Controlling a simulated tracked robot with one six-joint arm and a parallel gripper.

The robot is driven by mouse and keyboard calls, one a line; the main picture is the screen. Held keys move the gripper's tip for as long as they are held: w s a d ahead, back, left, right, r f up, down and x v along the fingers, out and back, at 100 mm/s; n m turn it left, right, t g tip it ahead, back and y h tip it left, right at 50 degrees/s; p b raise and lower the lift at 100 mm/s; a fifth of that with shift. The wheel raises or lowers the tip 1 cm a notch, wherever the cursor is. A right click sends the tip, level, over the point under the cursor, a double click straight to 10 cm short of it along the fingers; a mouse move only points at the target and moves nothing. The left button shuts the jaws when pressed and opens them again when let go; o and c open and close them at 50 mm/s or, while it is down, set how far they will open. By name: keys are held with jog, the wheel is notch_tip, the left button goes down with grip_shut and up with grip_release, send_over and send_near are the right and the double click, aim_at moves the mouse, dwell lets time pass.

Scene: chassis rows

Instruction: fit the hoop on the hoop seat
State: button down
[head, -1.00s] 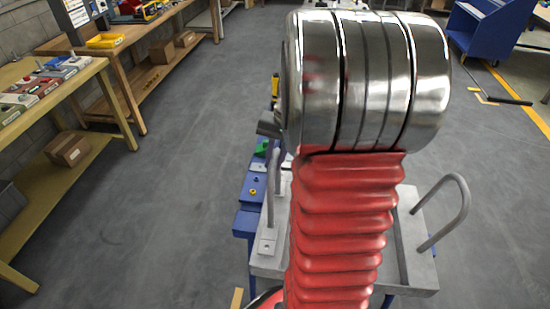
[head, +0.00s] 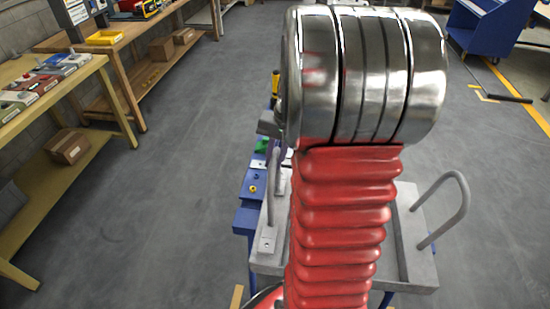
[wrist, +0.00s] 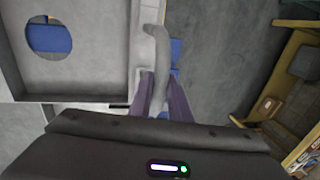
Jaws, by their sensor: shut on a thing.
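A grey bent-tube hoop (head: 271,195) stands roughly upright along the left side of the grey chassis tray (head: 425,272). Its lower near end is close to a pale square plate with a dark hole (head: 267,245), which looks like the hoop seat. I cannot tell whether they touch. In the wrist view, my gripper (wrist: 159,82) has two purple fingers shut on the hoop (wrist: 160,52), whose bent end points up and left. The tray (wrist: 105,45) lies just left of it. In the head view my red arm and metal joint hide most of the gripper and the tray's middle.
A similar grey hoop (head: 458,215) stands on the tray's right side. A blue bench (head: 247,217) with small parts adjoins the tray on the left. Wooden benches (head: 85,85) line the left wall, and a blue cart (head: 490,35) stands back right. Open floor lies between.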

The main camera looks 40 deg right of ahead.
jog(key=shift+f, duration=1)
jog(key=c, duration=1.6)
grip_release()
jog(key=shift+o, duration=0.2)
notch_tip(320, 180, up, 13)
jog(key=s+d, duration=0.1)
jog(key=s, duration=0.1)
jog(key=shift+d+r, duration=0.2)
jog(key=shift+d, duration=0.1)
jog(key=s+a+n+t, duration=0.2)
jog(key=s+a+n, duration=0.2)
jog(key=a, duration=1)
jog(key=s+a+r+n+t+h, duration=0.1)
jog(key=s+a+n, duration=0.3)
jog(key=a, duration=1)
jog(key=n, duration=0.2)
jog(key=shift+a+r+n+t, duration=0.15)
jog(key=shift+a+n+t, duration=0.15)
jog(key=shift+t, duration=0.1)
